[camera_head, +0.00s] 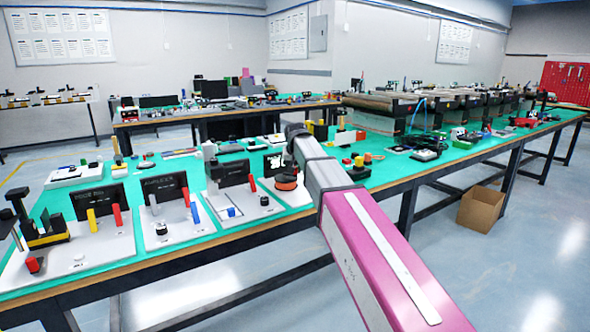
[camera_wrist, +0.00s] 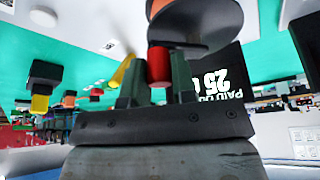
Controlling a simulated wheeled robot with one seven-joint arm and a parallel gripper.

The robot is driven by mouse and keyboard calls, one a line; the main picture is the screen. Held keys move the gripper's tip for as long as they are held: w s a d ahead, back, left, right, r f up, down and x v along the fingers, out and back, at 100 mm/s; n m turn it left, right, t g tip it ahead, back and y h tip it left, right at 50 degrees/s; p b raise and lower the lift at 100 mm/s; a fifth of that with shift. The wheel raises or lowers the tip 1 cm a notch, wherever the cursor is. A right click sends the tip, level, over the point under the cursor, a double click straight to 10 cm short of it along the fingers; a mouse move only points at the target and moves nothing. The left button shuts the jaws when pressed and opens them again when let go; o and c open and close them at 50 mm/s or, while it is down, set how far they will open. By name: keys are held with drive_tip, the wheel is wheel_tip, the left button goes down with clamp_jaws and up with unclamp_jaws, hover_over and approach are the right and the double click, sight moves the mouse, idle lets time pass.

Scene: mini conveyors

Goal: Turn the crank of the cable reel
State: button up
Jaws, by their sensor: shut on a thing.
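The cable reel (camera_head: 287,182), orange and black, stands on the green-topped workbench just left of my arm's far end. In the wrist view its orange drum (camera_wrist: 182,8) shows at the top edge, cut off by the frame. A dark crank arm (camera_wrist: 188,47) lies below the drum, with a red crank handle (camera_wrist: 158,64) on it. My gripper (camera_wrist: 156,72) is shut on this red handle, with one dark green finger on each side of it. In the head view my arm hides the gripper and the handle.
A black panel with white lettering (camera_wrist: 222,84) stands close beside the gripper. Other boards with coloured levers and black panels, such as this one (camera_head: 237,173), stand left of the reel. A cardboard box (camera_head: 480,208) sits on the floor at the right; open floor lies in front.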

drive_tip(key=o, duration=0.9)
drive_tip(key=v, duration=1)
drive_tip(key=shift+r, duration=0.4)
drive_tip(key=shift+s, duration=0.1)
